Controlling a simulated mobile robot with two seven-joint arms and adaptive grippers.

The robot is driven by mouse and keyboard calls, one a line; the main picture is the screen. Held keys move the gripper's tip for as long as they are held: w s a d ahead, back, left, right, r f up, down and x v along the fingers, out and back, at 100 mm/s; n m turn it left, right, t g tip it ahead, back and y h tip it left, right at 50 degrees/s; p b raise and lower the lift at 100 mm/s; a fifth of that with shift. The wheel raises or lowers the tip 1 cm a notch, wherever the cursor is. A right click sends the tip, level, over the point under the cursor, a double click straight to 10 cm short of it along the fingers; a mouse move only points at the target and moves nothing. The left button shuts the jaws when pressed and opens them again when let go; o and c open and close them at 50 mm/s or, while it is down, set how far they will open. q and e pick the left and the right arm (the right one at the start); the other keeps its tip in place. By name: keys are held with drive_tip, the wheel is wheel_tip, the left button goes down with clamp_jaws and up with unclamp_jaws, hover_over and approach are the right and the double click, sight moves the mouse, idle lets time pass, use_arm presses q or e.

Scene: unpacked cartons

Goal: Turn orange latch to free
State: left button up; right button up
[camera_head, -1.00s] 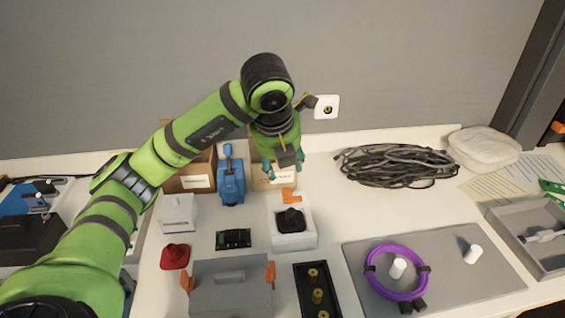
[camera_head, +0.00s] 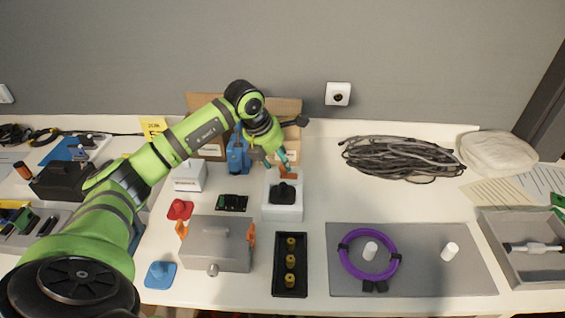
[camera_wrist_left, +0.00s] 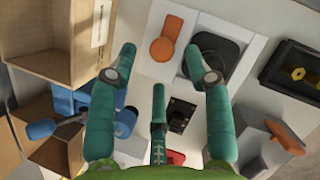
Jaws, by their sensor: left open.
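A small orange latch (camera_head: 288,171) sits at the back edge of a white block (camera_head: 282,212) that holds a black knobbed part (camera_head: 284,193). The latch also shows in the left wrist view (camera_wrist_left: 165,40), its round end between and beyond the fingertips. My left gripper (camera_head: 274,160), with teal fingers, is open and empty close above the latch; it shows no clear contact. In the wrist view the gripper (camera_wrist_left: 160,62) has its right fingertip over the edge of the black part (camera_wrist_left: 215,52). My right gripper is not in view.
A grey box (camera_head: 218,255) with orange side clips (camera_head: 251,235) stands in front. A black tray (camera_head: 290,282) with brass parts lies nearer the front edge. Coiled cable (camera_head: 400,158) lies right.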

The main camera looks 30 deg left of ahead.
use_arm(q)
drive_tip(key=shift+w+d+f, duration=0.15)
drive_tip(key=shift+w+f, duration=0.1)
drive_tip(key=shift+f, duration=0.3)
drive_tip(key=shift+w+d+f, duration=0.1)
drive_tip(key=shift+w+f, duration=0.05)
drive_tip(key=shift+f, duration=0.45)
drive_tip(key=shift+w+f, duration=0.1)
clamp_jaws()
use_arm(e)
drive_tip(key=shift+d+r, duration=0.2)
drive_tip(key=shift+d, duration=0.7)
